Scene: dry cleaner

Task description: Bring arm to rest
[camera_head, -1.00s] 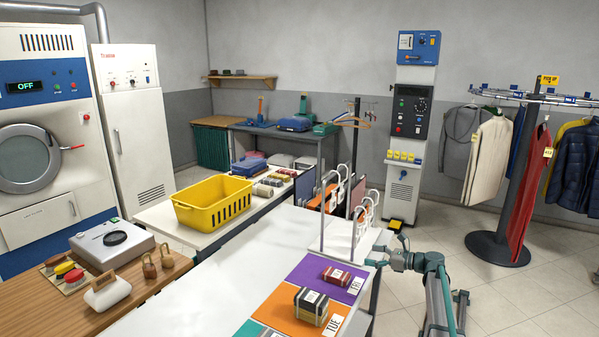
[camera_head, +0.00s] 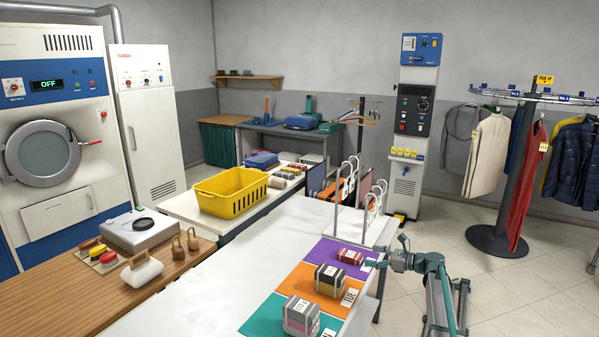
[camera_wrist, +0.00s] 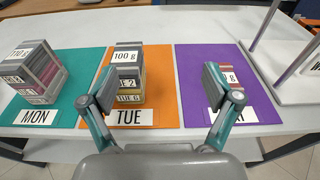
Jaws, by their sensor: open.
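My gripper (camera_head: 378,263) is open and empty at the right edge of the white table (camera_head: 215,275). In the wrist view its fingers (camera_wrist: 161,86) are spread wide, with nothing between the pads. Beyond them lie a teal MON mat (camera_wrist: 80,77), an orange TUE mat (camera_wrist: 162,72) and a purple mat (camera_wrist: 257,88), its label partly hidden by the right finger. A stack of bundles (camera_wrist: 37,68) stands on the MON mat, another (camera_wrist: 127,68) on the TUE mat, and a smaller red bundle (camera_wrist: 229,76) on the purple mat.
A wire rack (camera_head: 352,185) stands on the table's far right part. A yellow basket (camera_head: 232,192) sits on the counter behind. A garment carousel (camera_head: 497,240) stands at the right. The floor between it and my arm is clear.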

